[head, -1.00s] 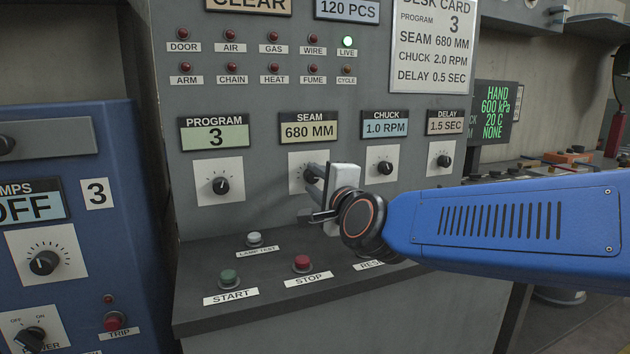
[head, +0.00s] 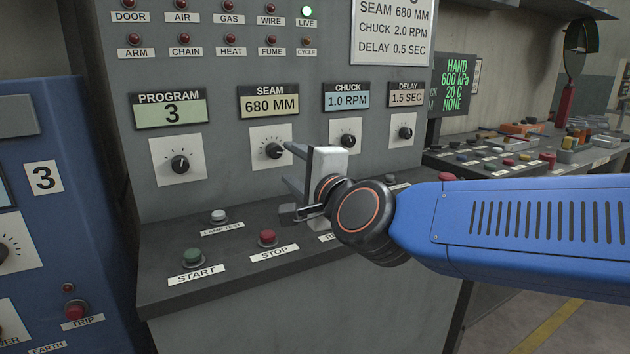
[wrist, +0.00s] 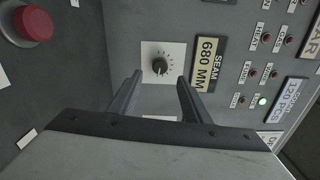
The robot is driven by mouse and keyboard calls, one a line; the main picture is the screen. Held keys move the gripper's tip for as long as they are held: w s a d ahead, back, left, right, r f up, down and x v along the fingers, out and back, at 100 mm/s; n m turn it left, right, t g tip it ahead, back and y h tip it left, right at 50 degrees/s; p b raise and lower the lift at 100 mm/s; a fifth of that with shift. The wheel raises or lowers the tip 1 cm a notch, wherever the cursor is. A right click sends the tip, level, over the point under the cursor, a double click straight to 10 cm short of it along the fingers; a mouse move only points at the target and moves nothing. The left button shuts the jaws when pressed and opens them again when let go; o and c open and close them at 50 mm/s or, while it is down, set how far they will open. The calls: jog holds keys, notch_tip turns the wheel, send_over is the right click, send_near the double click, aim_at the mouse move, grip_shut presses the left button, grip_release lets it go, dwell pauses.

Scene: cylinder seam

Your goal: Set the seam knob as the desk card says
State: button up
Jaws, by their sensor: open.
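The seam knob (head: 273,150) is a black dial on a white plate under the SEAM display (head: 269,104), which reads 680 MM. The desk card (head: 393,30) at the top reads SEAM 680 MM, CHUCK 2.0 RPM and DELAY 0.5 SEC; its upper part is cut off. My gripper (head: 292,165) is open and empty in front of the panel, just right of the seam knob in the head view. In the wrist view, the seam knob (wrist: 160,66) shows beyond and between the open fingers (wrist: 158,95), apart from them.
The PROGRAM knob (head: 180,165), CHUCK knob (head: 347,140) and DELAY knob (head: 405,133) flank it. Their displays read 3, 1.0 RPM and 1.5 SEC. The ledge below holds the START (head: 193,257), STOP (head: 267,238) and LAMP TEST (head: 218,216) buttons. A blue cabinet (head: 95,200) stands left.

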jog(key=v, duration=0.9)
